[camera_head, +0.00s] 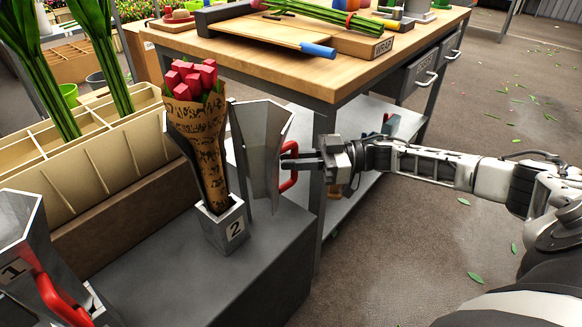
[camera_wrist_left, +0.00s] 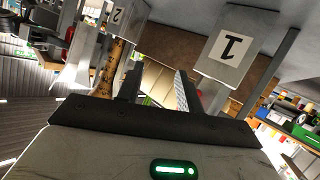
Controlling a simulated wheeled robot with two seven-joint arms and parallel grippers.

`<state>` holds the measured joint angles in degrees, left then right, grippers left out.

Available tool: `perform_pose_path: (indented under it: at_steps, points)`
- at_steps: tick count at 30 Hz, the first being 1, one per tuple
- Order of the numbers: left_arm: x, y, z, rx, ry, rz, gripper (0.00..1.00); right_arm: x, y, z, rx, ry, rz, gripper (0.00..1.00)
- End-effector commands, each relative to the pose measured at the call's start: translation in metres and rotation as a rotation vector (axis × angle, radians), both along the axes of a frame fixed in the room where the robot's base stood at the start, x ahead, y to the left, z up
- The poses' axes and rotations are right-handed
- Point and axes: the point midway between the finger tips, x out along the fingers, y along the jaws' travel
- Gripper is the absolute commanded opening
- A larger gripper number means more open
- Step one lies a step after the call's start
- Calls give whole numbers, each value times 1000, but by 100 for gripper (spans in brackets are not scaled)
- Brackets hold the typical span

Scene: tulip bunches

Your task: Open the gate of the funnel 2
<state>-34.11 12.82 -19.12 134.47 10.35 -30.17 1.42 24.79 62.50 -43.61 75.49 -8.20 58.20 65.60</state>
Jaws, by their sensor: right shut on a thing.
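Funnel 2 stands on a grey bench; its metal base (camera_head: 222,232) bears the number 2. A bunch of red tulips in brown printed paper (camera_head: 196,125) stands upright in it. The metal gate (camera_head: 258,135) is swung out to the right of the bunch, leaving its front exposed. My right gripper (camera_head: 298,160) is shut on the gate's red handle (camera_head: 289,178). My left gripper (camera_wrist_left: 157,85) shows only in its wrist view, with its fingers apart and nothing visible between them. Funnel 2 also shows there at the upper left (camera_wrist_left: 117,15).
Funnel 1 (camera_head: 18,245) stands at the lower left with a red handle. A beige divided crate (camera_head: 95,155) with green stems is behind. A wooden-topped workbench (camera_head: 250,58) with a wrap board stands at the back. Floor on the right is open beyond my arm.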

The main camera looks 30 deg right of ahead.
Motion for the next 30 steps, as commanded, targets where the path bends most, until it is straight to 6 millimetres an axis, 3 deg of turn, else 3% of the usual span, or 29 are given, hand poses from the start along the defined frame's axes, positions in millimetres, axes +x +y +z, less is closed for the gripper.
perform_pose_path:
  at_steps: [12,29,30]
  points:
    - [0,1,-6,2,5,4,36,19,-12,1,3,1,-5,0]
    - [1,0,1,-8,-9,6,36,21,-14,1,3,1,-5,0]
    - [1,0,1,-8,-9,6,36,21,-14,1,3,1,-4,22]
